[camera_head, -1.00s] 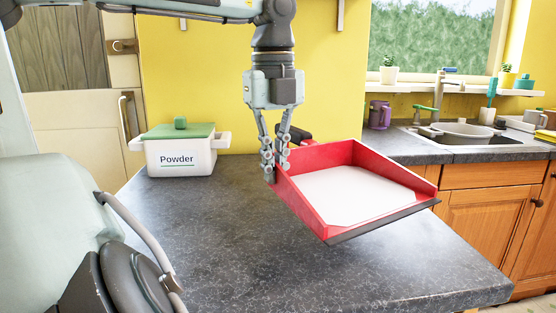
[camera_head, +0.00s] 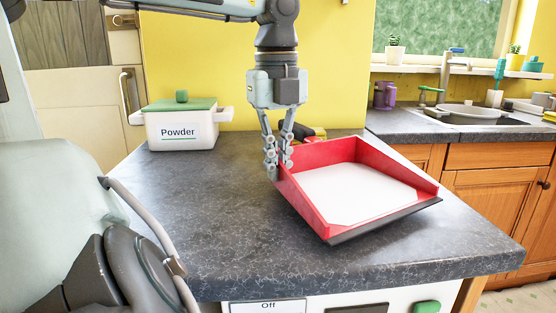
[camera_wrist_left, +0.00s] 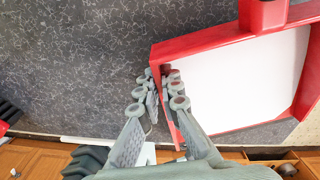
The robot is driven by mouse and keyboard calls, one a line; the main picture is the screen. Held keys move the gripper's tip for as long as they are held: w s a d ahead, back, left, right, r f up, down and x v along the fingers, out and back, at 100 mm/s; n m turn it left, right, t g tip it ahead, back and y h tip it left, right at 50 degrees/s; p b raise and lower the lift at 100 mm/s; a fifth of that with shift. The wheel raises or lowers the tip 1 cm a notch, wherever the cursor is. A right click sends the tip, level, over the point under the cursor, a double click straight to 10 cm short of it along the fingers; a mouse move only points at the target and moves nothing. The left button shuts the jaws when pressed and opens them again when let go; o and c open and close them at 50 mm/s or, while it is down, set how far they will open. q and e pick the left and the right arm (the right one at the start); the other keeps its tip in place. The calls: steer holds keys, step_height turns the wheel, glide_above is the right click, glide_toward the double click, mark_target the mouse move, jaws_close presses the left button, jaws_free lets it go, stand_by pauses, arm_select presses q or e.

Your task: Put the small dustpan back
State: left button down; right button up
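The small dustpan (camera_head: 360,190) is red with a pale inside and a dark front lip. My left gripper (camera_head: 277,170) points down at its left side wall. In the left wrist view the fingers (camera_wrist_left: 160,85) stand on both sides of the red wall of the dustpan (camera_wrist_left: 200,45) and are closed on it. The dustpan appears roughly level over the dark counter; I cannot tell whether it touches it. Its handle is partly hidden behind the gripper. My right gripper is not in view.
A white Powder box (camera_head: 181,128) with a green lid stands at the back left of the counter (camera_head: 220,220). A sink (camera_head: 465,114) and purple mug (camera_head: 385,95) are at right. The counter's front and left are clear.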

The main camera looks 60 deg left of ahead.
arm_select(q)
steer(key=shift+f, duration=0.25)
steer(key=shift+f+b, duration=0.65)
steer(key=shift+b, duration=0.05)
steer(key=c, duration=1.6)
jaws_free()
steer(key=shift+c, duration=0.2)
